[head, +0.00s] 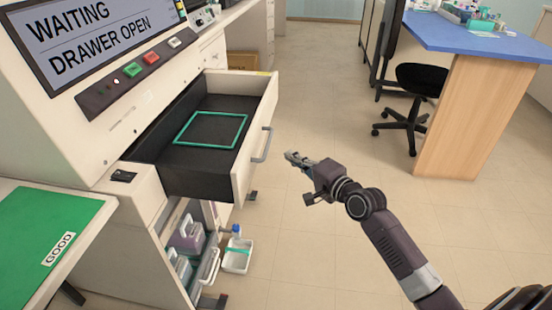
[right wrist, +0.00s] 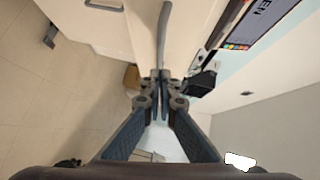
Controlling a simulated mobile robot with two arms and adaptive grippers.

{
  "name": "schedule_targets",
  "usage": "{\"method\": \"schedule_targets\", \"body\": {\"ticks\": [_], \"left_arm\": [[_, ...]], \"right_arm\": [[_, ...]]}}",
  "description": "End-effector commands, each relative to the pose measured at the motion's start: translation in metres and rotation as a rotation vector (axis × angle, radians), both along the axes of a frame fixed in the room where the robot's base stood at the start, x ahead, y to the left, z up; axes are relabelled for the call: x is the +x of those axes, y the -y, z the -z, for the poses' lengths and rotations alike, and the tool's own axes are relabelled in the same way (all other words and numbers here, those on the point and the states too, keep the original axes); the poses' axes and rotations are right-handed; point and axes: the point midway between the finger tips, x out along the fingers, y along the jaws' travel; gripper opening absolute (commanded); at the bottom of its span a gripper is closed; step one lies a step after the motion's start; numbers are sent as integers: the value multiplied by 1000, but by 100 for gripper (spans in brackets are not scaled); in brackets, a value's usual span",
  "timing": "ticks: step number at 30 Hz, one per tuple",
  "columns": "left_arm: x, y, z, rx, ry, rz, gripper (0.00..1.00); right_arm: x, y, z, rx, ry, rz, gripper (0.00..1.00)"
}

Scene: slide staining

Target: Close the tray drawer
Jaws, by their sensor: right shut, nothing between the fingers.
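The tray drawer (head: 262,122) is pulled out of the white staining machine (head: 130,150), with a dark inside and a green square outline on its floor. Its front carries a grey bar handle (head: 264,145). The machine's screen (head: 95,40) reads "WAITING DRAWER OPEN". My right gripper (head: 290,156) is shut and empty, a short way to the right of the handle and apart from it in the head view. In the right wrist view the closed fingertips (right wrist: 160,75) point toward a grey bar near a pale panel. My left gripper is not in view.
A green mat (head: 45,235) marked "GOOD" lies on the left bench. Bottles and a white tub (head: 238,256) sit below the drawer. A blue-topped table (head: 480,38) and black chair (head: 415,90) stand at right. Floor in front of the drawer is clear.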

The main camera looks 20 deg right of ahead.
Motion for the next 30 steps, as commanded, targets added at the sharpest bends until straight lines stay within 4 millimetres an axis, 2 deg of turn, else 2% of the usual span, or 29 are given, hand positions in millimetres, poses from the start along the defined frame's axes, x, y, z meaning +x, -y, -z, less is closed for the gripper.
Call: {"method": "schedule_targets", "body": {"ticks": [3, 9, 30], "left_arm": [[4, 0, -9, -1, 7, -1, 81], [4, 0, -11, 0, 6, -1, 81], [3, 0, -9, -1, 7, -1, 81]], "right_arm": [[19, -4, 3, -1, 2, 0, 0], [32, -28, 9, 1, 0, 0, 0], [42, -41, 9, 1, 0, 0, 0]]}}
